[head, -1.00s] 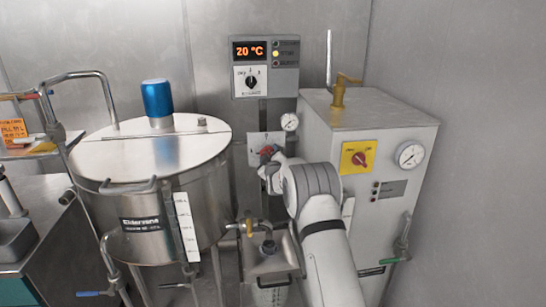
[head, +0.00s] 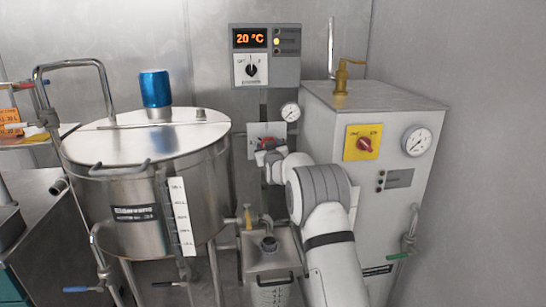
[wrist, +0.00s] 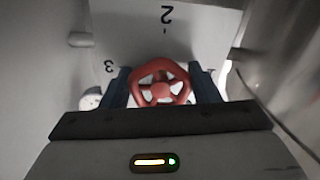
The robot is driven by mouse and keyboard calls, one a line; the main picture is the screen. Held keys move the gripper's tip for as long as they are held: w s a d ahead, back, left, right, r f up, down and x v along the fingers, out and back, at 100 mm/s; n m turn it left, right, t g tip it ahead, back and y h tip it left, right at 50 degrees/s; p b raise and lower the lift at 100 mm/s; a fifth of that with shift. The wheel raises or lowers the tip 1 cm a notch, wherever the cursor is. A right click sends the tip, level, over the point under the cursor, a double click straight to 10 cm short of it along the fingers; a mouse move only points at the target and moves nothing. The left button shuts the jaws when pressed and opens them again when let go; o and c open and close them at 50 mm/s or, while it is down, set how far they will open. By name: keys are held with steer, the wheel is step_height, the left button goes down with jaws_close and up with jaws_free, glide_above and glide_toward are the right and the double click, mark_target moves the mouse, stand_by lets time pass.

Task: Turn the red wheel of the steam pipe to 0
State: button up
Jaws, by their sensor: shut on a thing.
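The red wheel (wrist: 160,84) of the steam pipe sits in front of a pale plate in the wrist view. The plate (wrist: 190,18) shows an upside-down 2 above the wheel and a 3 to its left; a mark on the right is partly hidden. My gripper (wrist: 160,88) has one dark finger on each side of the wheel and is shut on it. In the head view the wheel (head: 268,142) is a small red patch, mostly covered by my gripper (head: 270,152). I cannot make out which number the wheel points to.
A steel tank (head: 140,190) stands left of my arm. A white cabinet (head: 400,110) with a yellow switch panel (head: 362,142) stands right. A gauge (head: 290,112) sits just above the wheel. A display box (head: 265,55) reads 20 °C. A small steel vessel (head: 268,265) stands below.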

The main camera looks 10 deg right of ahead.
steer(key=m+b, duration=0.1)
steer(key=m, duration=0.1)
steer(key=m+b, duration=0.1)
steer(key=b, duration=0.1)
steer(key=m+b, duration=0.1)
steer(key=m, duration=0.1)
steer(key=shift+a+r+m, duration=0.2)
steer(key=shift+r+m, duration=0.1)
steer(key=shift+r, duration=0.05)
steer(key=m+b, duration=0.3)
steer(key=m, duration=0.2)
steer(key=shift+r, duration=0.2)
steer(key=shift+d+m, duration=0.1)
steer(key=shift+m, duration=0.3)
steer(key=o, duration=0.8)
steer(key=shift+s, duration=0.1)
steer(key=shift+o, duration=0.9)
steer(key=shift+f, duration=0.25)
steer(key=shift+s, duration=0.1)
steer(key=s, duration=0.7)
steer(key=shift+s, duration=0.25)
